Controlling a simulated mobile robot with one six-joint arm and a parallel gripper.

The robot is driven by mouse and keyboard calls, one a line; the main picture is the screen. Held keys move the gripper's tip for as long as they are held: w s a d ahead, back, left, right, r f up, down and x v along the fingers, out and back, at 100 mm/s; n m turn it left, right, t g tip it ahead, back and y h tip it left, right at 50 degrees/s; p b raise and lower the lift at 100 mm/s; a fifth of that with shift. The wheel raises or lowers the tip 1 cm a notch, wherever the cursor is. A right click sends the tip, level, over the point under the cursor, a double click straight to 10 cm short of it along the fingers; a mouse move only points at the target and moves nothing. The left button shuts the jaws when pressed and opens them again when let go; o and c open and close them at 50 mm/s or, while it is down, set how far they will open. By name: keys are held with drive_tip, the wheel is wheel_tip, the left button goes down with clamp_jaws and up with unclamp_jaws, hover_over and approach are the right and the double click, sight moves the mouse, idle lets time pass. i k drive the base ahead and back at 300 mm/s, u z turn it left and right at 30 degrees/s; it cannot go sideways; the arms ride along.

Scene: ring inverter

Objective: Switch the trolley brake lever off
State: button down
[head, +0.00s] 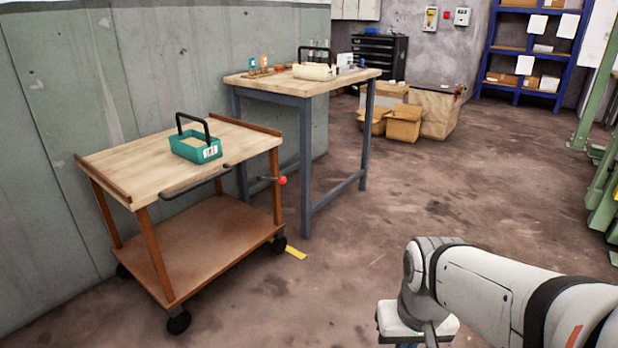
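The trolley (128,167) stands at the left against the wall, with a wooden top, a lower shelf and black wheels. The brake lever (282,180) has a red knob and a dark rod, and sticks out at the trolley's right front leg. Its on or off position cannot be told from here. My arm comes in from the lower right. My gripper (416,341) is at the bottom edge, mostly cut off, well to the right of the lever and apart from it. Its fingers do not show clearly.
A teal box (187,148) with a black handle sits on the trolley top. A workbench (272,86) with a cream tote (313,72) stands just behind and right of the trolley. Cardboard boxes (404,125) lie further back. The floor between my arm and the trolley is clear.

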sight(282, 180)
drive_tip(key=u, duration=0.15)
drive_tip(key=i, duration=0.95)
drive_tip(key=z, duration=0.05)
